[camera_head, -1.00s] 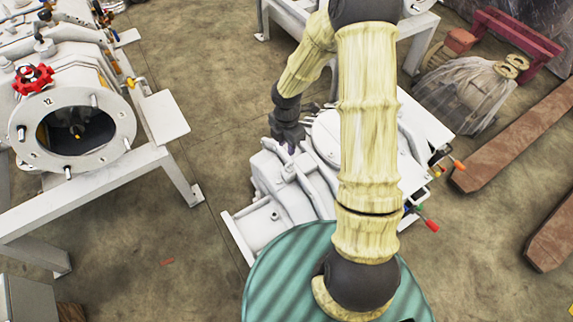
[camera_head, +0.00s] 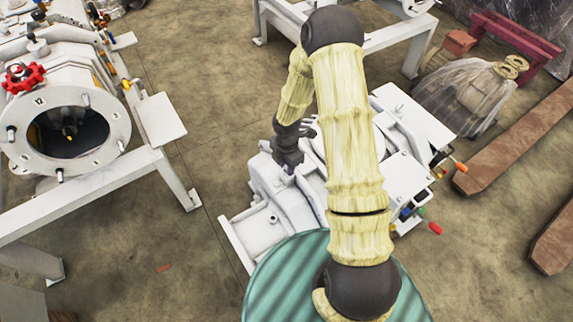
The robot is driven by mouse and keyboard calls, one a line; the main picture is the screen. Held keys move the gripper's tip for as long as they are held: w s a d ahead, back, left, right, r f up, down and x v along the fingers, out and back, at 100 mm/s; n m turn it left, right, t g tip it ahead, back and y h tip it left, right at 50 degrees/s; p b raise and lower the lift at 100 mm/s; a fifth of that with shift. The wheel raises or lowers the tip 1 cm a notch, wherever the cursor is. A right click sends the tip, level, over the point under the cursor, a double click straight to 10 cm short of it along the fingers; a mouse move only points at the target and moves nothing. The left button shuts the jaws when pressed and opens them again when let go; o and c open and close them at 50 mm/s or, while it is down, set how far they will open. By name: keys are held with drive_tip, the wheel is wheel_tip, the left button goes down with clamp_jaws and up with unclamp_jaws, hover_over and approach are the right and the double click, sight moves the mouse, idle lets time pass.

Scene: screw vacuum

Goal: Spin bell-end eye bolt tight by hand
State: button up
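My gripper (camera_head: 287,163) is at the end of my arm, low over the left part of the white machine (camera_head: 263,226) in the middle of the view. The gripper is dark and small here, so its fingers cannot be made out as open or shut. No eye bolt can be told apart at the gripper; if one is there, it is hidden by the gripper or too small to see. My arm covers much of the machine's middle.
A white machine with a round flanged opening (camera_head: 110,140) and a red handwheel (camera_head: 23,77) stands on a frame at the left. A plastic-wrapped object (camera_head: 468,95) and brown beams (camera_head: 520,140) lie at the right. Bare floor (camera_head: 165,225) lies between the machines.

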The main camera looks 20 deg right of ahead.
clamp_jaws()
drive_tip(key=shift+m, duration=0.4)
drive_tip(key=m+p, duration=0.2)
drive_tip(key=m, duration=0.3)
drive_tip(key=shift+w+r, duration=0.1)
drive_tip(key=shift+w, duration=0.05)
drive_tip(key=m+p, duration=0.1)
drive_tip(key=m, duration=0.2)
drive_tip(key=m+p, duration=0.1)
drive_tip(key=m, duration=0.2)
drive_tip(key=shift+w+d, duration=0.15)
drive_tip(key=shift+w, duration=0.05)
drive_tip(key=m+p, duration=0.1)
drive_tip(key=m, duration=0.5)
drive_tip(key=shift+d+m, duration=0.1)
drive_tip(key=shift+m, duration=0.2)
drive_tip(key=m+p, duration=0.1)
drive_tip(key=m, duration=0.5)
drive_tip(key=shift+w+d+m+p, duration=0.1)
drive_tip(key=shift+d+m+p, duration=0.05)
drive_tip(key=shift+m+p, duration=0.25)
